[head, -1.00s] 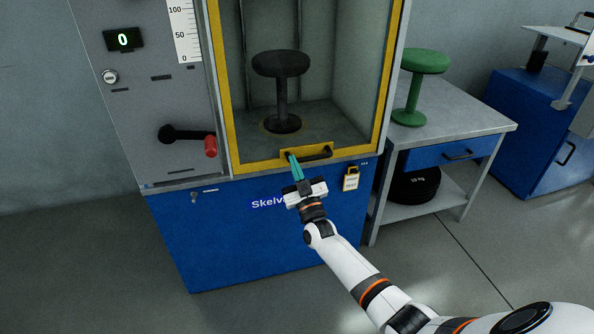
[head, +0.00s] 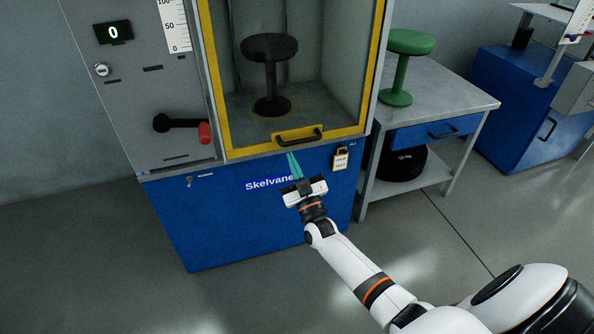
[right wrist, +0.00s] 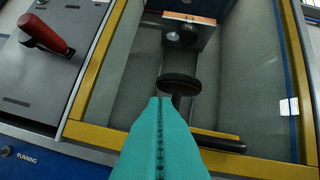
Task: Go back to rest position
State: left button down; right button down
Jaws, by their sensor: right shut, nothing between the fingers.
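My right gripper (head: 292,163) is shut and empty, its teal fingers together. In the head view it is just below the door handle (head: 298,135) of the test machine, in front of its blue lower panel. In the right wrist view the closed fingers (right wrist: 165,102) point toward the yellow door frame, with the black handle (right wrist: 218,143) beside them on the right. The fingers look apart from the handle. A black stool (head: 270,75) stands upright inside the chamber behind the yellow-framed door (head: 225,153), which looks shut. My left gripper is not in view.
A bench (head: 455,95) right of the machine holds a green stool (head: 403,65), with a black weight (head: 402,164) on its lower shelf. A red-knobbed lever (head: 205,133) sticks out at left. A blue cabinet (head: 500,115) stands farther right. The foreground floor is open.

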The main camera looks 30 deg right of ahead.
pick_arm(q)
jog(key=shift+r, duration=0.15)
pick_arm(e)
jog(key=shift+v, duration=1.5)
